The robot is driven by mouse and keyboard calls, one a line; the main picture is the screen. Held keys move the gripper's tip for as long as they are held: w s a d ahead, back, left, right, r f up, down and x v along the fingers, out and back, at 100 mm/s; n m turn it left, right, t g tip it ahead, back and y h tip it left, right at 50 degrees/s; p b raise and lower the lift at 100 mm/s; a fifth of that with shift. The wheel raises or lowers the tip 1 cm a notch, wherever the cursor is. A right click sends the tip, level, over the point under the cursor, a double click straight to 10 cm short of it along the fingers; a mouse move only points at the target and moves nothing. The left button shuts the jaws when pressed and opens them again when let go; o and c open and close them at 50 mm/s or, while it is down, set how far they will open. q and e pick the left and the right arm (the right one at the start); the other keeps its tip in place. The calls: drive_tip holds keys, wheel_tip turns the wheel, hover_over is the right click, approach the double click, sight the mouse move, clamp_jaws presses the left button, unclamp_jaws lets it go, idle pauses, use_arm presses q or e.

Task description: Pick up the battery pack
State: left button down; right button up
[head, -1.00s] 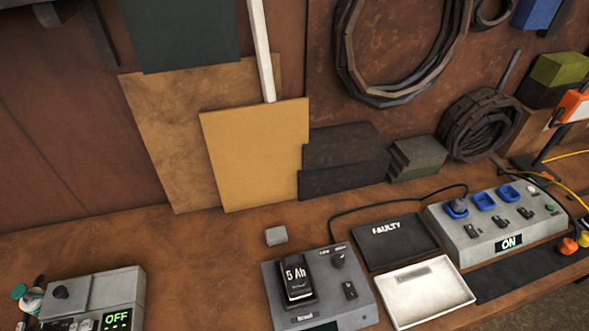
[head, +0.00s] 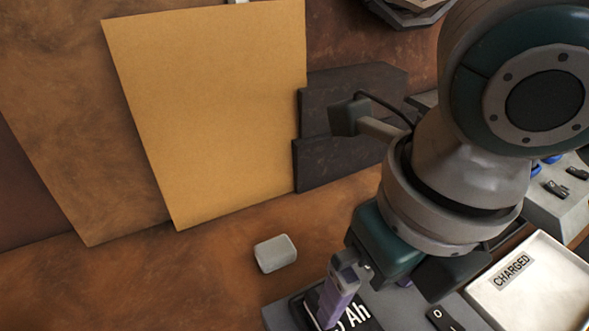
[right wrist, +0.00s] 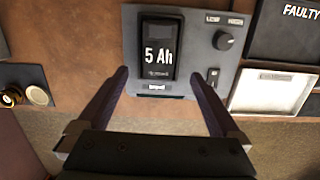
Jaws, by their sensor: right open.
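The battery pack is black with a white "5 Ah" label. It sits in the grey tester unit (right wrist: 186,75), and in the right wrist view the battery pack (right wrist: 160,47) stands in front of my fingers. In the head view only part of the battery pack (head: 362,318) shows at the bottom edge, partly covered by a finger. My right gripper (head: 366,296) is open, just over the near end of the pack. In the right wrist view its purple fingers (right wrist: 159,78) are spread to either side of the pack's near end, empty. My left gripper is not in view.
A white tray marked "CHARGED" (head: 540,285) lies to the right. A black "FAULTY" tray (right wrist: 285,35) shows in the right wrist view. A small grey block (head: 275,253) lies left of my right gripper. Boards (head: 235,110) lean on the back wall.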

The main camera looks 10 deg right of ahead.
sight(347, 315)
drive_tip(key=f, duration=0.4)
drive_tip(key=shift+w+f, duration=0.25)
drive_tip(key=shift+f, duration=0.05)
drive_tip(key=f, duration=0.3)
drive_tip(key=w+f, duration=0.1)
drive_tip(key=f, duration=0.1)
drive_tip(key=shift+a+f+b, duration=0.25)
drive_tip(key=shift+a+b, duration=0.1)
drive_tip(key=shift+a, duration=0.05)
drive_tip(key=shift+w+r, duration=0.1)
clamp_jaws()
